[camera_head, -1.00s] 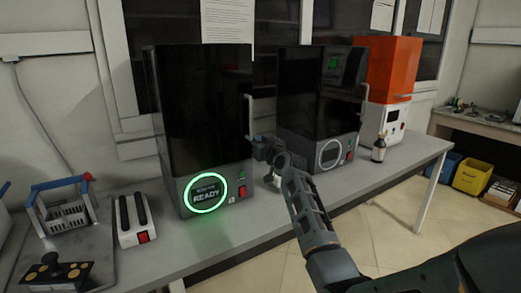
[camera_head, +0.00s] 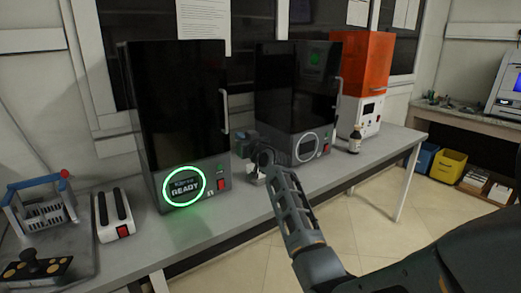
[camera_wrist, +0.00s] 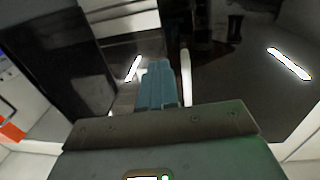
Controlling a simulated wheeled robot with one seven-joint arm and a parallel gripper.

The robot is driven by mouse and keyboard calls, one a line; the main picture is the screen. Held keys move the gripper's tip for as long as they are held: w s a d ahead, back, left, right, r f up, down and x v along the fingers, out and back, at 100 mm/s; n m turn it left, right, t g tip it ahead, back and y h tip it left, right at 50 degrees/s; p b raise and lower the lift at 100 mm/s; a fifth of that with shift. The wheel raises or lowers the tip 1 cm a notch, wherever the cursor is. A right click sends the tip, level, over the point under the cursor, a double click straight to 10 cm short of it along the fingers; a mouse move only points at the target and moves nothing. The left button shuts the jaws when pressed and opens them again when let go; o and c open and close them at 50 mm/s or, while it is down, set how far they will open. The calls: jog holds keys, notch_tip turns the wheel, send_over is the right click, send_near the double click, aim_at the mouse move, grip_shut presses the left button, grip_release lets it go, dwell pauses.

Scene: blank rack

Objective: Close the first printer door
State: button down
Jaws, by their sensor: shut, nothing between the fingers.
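The first printer (camera_head: 178,120) is the black-fronted one at the left of the bench, with a green READY ring (camera_head: 184,186) on its base. Its dark door (camera_head: 172,100) looks flush with the body in the head view, and its pale handle (camera_head: 224,111) is upright at the right edge. My gripper (camera_head: 250,150) is in front of the gap between the two printers, just right of and below that handle. In the wrist view its teal fingers (camera_wrist: 158,85) are together and empty, beside a pale upright bar (camera_wrist: 186,77). I cannot tell whether they touch anything.
A second black printer (camera_head: 296,95) stands to the right, then an orange-topped machine (camera_head: 362,62) and a small bottle (camera_head: 355,140). A white device with black bars (camera_head: 115,214) and a blue-framed rack (camera_head: 40,203) are at left. Floor in front is clear.

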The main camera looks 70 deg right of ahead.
jog(key=d+b+v, duration=0.1)
jog(key=v, duration=0.8)
jog(key=s+a+f+n+y, duration=0.1)
jog(key=s+a+f, duration=0.3)
jog(key=a, duration=0.6)
jog(key=s+a+f+n+y, duration=0.1)
jog(key=s+a+f+y, duration=0.1)
jog(key=a+f, duration=0.6)
jog(key=s+a+f+y, duration=0.1)
jog(key=s+a+f, duration=0.25)
jog(key=a, duration=0.75)
jog(key=s+a+r+n+y, duration=0.2)
jog(key=s+a+y, duration=0.1)
jog(key=s+a, duration=0.6)
jog(key=s+a+r+n+y, duration=0.3)
jog(key=s+a, duration=0.6)
jog(key=s, duration=0.4)
jog(key=shift+a+y, duration=0.3)
jog(key=shift+y, duration=0.1)
